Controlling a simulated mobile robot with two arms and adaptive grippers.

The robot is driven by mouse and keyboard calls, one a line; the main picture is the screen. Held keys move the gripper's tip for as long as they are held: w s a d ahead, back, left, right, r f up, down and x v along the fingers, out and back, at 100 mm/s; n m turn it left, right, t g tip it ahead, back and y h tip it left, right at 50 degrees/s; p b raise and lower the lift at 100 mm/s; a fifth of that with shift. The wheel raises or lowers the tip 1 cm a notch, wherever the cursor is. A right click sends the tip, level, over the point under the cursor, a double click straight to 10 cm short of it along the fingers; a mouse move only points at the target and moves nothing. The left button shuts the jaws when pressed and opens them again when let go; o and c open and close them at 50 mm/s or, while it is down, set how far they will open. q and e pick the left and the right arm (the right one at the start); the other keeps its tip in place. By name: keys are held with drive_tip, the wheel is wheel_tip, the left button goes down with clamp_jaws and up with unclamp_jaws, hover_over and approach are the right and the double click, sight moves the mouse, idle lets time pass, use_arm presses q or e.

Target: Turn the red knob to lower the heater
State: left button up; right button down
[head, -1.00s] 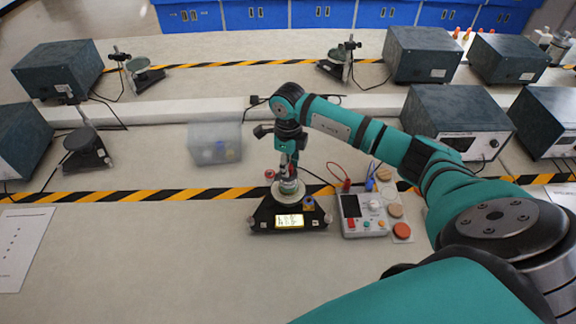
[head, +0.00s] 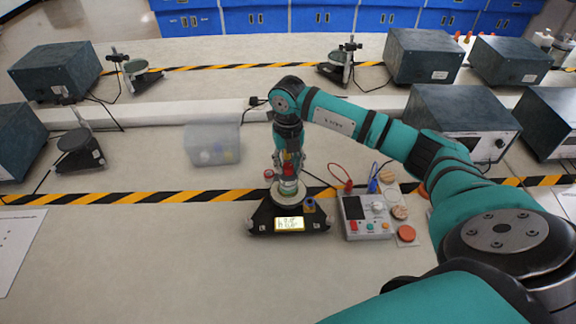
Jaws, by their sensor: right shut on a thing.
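The heater apparatus has a black base with a lit display (head: 289,224) and stands in the middle of the bench. A pale round part (head: 290,197) sits on top of it. My right gripper (head: 288,172) points down from above onto this apparatus. The red knob (head: 288,169) shows between its fingers, and the gripper is shut on it. The fingers partly hide the knob and the upright part below it. My left gripper is not in view.
A small control box (head: 365,217) with leads stands just right of the heater, beside several round discs. A clear bin (head: 212,146) stands behind left. Grey instrument boxes (head: 460,122) stand at the right.

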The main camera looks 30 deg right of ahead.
sight(289, 165)
drive_tip(key=m+b, duration=0.1)
drive_tip(key=m, duration=0.4)
drive_tip(key=shift+w+d+r+m, duration=0.1)
drive_tip(key=shift+m, duration=0.2)
drive_tip(key=m, duration=0.4)
drive_tip(key=shift+m, duration=0.7)
drive_tip(key=c, duration=1.4)
unclamp_jaws()
drive_tip(key=shift+o, duration=0.6)
drive_tip(key=shift+r, duration=0.1)
wheel_tip(289, 165, up, 12)
